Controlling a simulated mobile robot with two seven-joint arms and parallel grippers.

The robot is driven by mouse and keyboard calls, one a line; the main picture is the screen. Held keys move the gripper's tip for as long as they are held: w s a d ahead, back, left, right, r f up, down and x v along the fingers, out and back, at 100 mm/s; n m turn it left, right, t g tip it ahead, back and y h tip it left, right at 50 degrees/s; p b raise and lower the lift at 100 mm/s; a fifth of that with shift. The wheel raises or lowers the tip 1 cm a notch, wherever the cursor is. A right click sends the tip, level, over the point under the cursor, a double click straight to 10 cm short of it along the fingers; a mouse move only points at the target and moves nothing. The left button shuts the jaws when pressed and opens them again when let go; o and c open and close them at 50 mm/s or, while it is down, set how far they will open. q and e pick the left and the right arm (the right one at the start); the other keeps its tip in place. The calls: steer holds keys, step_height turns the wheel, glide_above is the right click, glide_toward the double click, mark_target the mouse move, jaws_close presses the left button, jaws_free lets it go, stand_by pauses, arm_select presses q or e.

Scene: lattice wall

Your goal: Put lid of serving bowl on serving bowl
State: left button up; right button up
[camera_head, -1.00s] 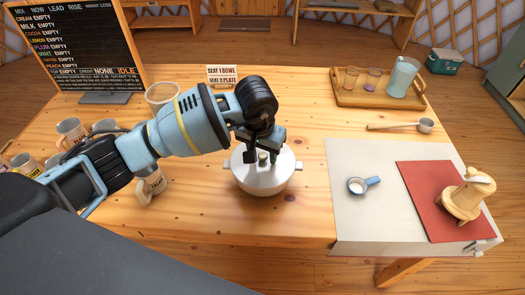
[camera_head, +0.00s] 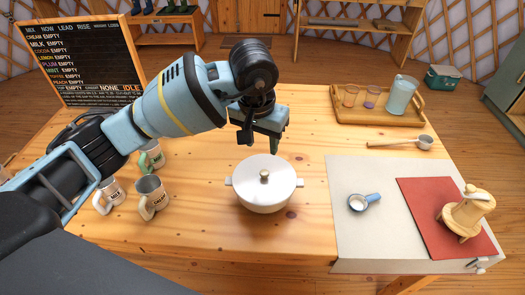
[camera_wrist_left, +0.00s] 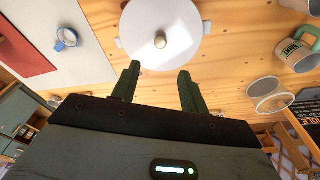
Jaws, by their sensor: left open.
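The white serving bowl (camera_head: 264,200) stands on the wooden table with two side handles. Its white lid (camera_head: 280,172) with a brassy knob (camera_head: 264,176) sits on top of it and looks level. The lid (camera_wrist_left: 185,35) and its knob (camera_wrist_left: 160,40) also show in the left wrist view, just beyond the fingers. My left gripper (camera_head: 259,148) is open and empty, above and behind the bowl, apart from the knob. Its two green fingers (camera_wrist_left: 159,88) are spread in the wrist view. My right gripper is not in view.
Several mugs (camera_head: 151,197) stand left of the bowl. A menu board (camera_head: 80,60) is at the back left. A tray (camera_head: 378,108) with a pitcher and glasses is at the back right.

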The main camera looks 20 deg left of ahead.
arm_select(q)
steer(key=shift+s+r, duration=0.1)
steer(key=shift+r, duration=0.5)
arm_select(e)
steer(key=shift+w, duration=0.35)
